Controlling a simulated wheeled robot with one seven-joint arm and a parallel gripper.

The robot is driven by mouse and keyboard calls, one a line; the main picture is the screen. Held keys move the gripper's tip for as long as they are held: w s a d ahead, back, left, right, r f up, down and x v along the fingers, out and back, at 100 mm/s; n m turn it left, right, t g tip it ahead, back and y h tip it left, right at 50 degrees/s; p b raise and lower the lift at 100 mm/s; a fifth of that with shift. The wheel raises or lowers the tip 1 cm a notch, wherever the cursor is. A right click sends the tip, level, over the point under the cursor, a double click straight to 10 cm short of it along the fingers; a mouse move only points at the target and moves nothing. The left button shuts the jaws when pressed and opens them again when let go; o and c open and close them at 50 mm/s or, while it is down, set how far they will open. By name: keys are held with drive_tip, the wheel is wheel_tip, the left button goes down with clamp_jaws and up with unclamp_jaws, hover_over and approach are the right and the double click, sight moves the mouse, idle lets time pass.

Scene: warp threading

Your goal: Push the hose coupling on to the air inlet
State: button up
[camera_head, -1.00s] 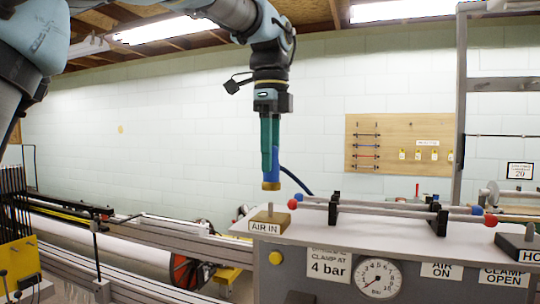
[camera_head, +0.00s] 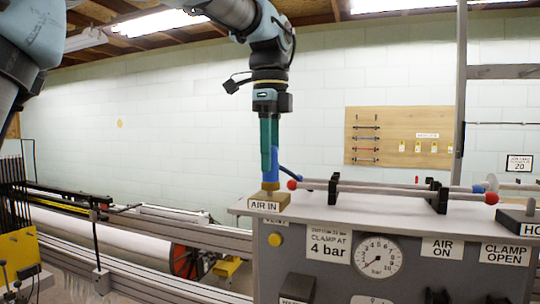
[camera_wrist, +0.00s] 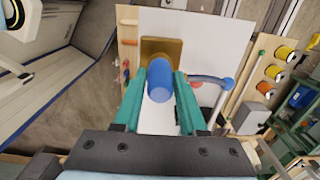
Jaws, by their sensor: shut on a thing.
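My gripper (camera_head: 269,146) points straight down with green fingers shut on the blue hose coupling (camera_head: 274,162). The coupling is upright, with a brass-coloured collar at its lower end. The air inlet (camera_head: 269,192) is a small post on a block labelled AIR IN, at the left end of the bench top. The coupling's lower end is directly above the inlet and at its top; I cannot tell how far they overlap. In the wrist view the coupling (camera_wrist: 160,82) sits between the green fingers (camera_wrist: 160,88) and hides the inlet post. The brown block (camera_wrist: 153,50) shows behind it.
Rods with red and blue ends (camera_head: 390,188) rest on black supports right of the inlet. The bench front carries a pressure gauge (camera_head: 379,255). A loom stands at left.

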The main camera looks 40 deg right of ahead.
drive_tip(key=shift+f, duration=0.45)
idle(0.3)
drive_tip(key=o, duration=1.2)
wheel_tip(320, 180, up, 11)
drive_tip(key=w+a+f+n, duration=0.8)
drive_tip(key=w+f, duration=0.4)
drive_tip(key=w+a+f+n, duration=0.6)
drive_tip(key=a+f+n, duration=0.1)
drive_tip(key=a+f, duration=0.5)
drive_tip(key=s+a+f+n, duration=0.4)
drive_tip(key=a+f+n, duration=0.2)
drive_tip(key=a+f, duration=0.2)
drive_tip(key=s+a+f+n+t, duration=0.1)
drive_tip(key=s+a+f+n, duration=0.4)
drive_tip(key=a, duration=0.8)
wheel_tip(320, 180, down, 3)
drive_tip(key=shift+r+n+t, duration=0.1)
drive_tip(key=shift+n+t, duration=0.2)
drive_tip(key=shift+n, duration=0.8)
